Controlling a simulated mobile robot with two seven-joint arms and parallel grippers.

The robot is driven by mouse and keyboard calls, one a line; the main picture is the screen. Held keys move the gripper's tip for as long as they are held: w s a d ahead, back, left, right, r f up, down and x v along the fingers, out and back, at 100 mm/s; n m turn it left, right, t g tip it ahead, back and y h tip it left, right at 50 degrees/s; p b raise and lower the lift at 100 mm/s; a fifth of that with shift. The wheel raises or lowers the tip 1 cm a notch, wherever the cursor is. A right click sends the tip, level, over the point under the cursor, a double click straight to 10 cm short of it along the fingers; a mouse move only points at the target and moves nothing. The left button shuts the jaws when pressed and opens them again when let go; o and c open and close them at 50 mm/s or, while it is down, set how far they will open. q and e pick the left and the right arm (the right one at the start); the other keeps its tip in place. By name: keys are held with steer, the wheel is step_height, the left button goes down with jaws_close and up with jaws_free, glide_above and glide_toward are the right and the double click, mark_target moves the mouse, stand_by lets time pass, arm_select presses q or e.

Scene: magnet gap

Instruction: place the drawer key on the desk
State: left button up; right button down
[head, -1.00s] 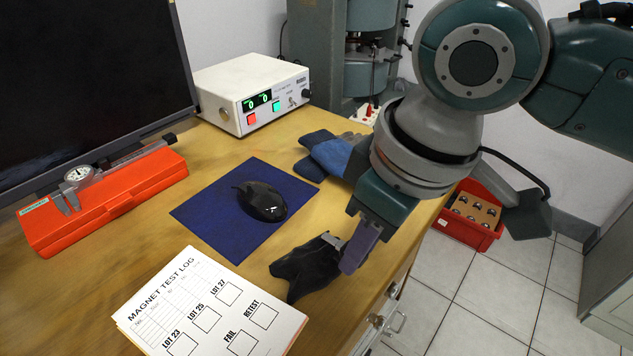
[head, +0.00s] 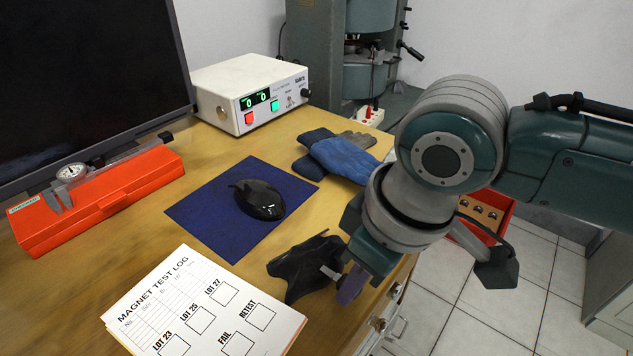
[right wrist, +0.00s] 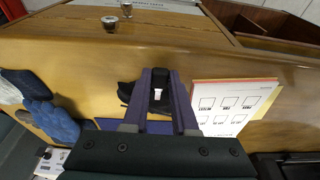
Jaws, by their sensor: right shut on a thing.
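My right gripper (head: 346,284) has purple fingers and is over the desk (head: 160,225) near its front right edge, beside a crumpled black cloth-like thing (head: 298,266). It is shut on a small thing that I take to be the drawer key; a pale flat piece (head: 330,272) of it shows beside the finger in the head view. In the right wrist view a pale piece with dark around it (right wrist: 158,95) shows between the fingers (right wrist: 161,78). The fingers hide most of it, and I cannot tell whether it touches the desk. My left gripper is not in view.
A blue mat (head: 205,213) with a black mouse (head: 260,199), test-log papers (head: 205,310), blue gloves (head: 340,158), an orange case (head: 100,200) and a white instrument box (head: 240,92) take up the desk. Bare wood lies between mat and papers. Drawer handles (head: 378,323) are below the edge.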

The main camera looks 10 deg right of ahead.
steer(key=shift+f, duration=0.2)
steer(key=c, duration=0.7)
jaws_free()
steer(key=shift+r, duration=0.1)
steer(key=p+v, duration=0.5)
steer(key=v, duration=0.8)
steer(key=s+a+f+m+t+y, duration=0.1)
steer(key=s+a+f+y, duration=0.1)
steer(key=s+a, duration=0.25)
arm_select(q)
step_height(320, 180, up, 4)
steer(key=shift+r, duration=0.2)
arm_select(e)
steer(key=s+d+f+m+h, duration=0.1)
steer(key=s+d+m+h, duration=0.2)
steer(key=s+d, duration=0.6)
steer(key=shift+s+d+m+t, duration=0.3)
steer(key=shift+d+m, duration=0.5)
steer(key=shift+d, duration=0.05)
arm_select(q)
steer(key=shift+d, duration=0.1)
